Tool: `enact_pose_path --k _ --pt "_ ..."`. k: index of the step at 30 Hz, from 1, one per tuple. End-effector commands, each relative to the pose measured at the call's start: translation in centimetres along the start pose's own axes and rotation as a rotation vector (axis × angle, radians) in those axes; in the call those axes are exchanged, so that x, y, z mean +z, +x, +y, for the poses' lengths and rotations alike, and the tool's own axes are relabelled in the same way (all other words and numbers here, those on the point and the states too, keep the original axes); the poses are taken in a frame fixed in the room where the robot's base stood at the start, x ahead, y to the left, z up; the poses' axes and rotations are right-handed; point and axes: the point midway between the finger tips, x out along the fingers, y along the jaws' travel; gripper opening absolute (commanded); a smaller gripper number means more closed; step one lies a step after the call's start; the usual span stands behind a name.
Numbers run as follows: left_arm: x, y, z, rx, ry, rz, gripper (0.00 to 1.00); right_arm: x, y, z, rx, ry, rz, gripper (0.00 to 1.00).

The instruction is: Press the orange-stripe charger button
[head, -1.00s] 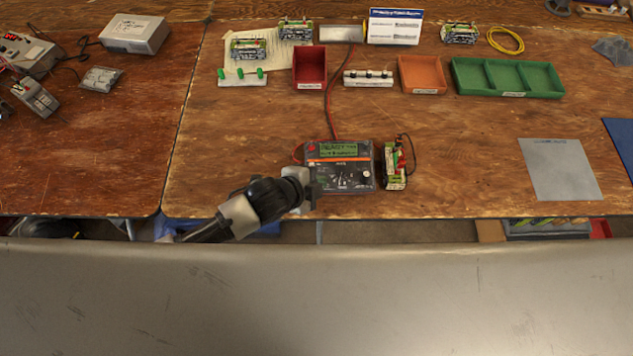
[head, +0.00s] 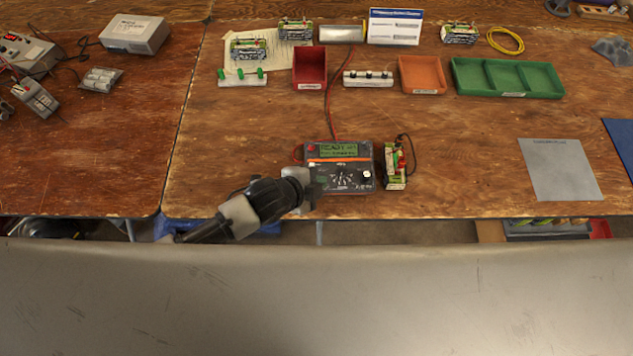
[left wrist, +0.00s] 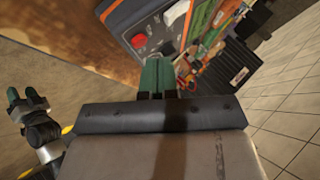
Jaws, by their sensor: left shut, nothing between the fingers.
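The charger (head: 322,186) is a dark box with a green display (head: 338,150) and an orange stripe (head: 338,160), near the table's front edge. In the left wrist view its orange stripe (left wrist: 119,13) runs beside a red round button (left wrist: 139,41) and a pale knob (left wrist: 170,17). My left gripper (head: 311,188) is shut and empty at the charger's lower left corner. In the left wrist view its green fingertips (left wrist: 157,63) are together just below the red button; whether they touch the charger is unclear. My right gripper (left wrist: 24,98) shows open and empty at the left of that view.
A battery pack (head: 395,167) with wires stands just right of the charger. A red bin (head: 309,86), an orange bin (head: 422,90) and a green tray (head: 563,92) stand farther back. A grey mat (head: 560,168) lies at right. The table between is clear.

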Motion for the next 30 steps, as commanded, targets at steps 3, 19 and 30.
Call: enact_pose_path --k 3,19,30 --pt "0.0 0.0 0.0 0.0 0.0 0.0 0.0 0.0 0.0 -0.06 -0.001 0.0 0.0 0.43" --pt "0.28 0.36 0.26 0.001 0.0 -0.001 0.0 -0.02 0.21 -0.25 -0.003 0.0 0.001 0.43" --pt "0.41 0.59 0.4 0.0 0.0 0.0 0.0 -0.02 0.27 -0.24 -0.003 0.0 0.001 0.43"
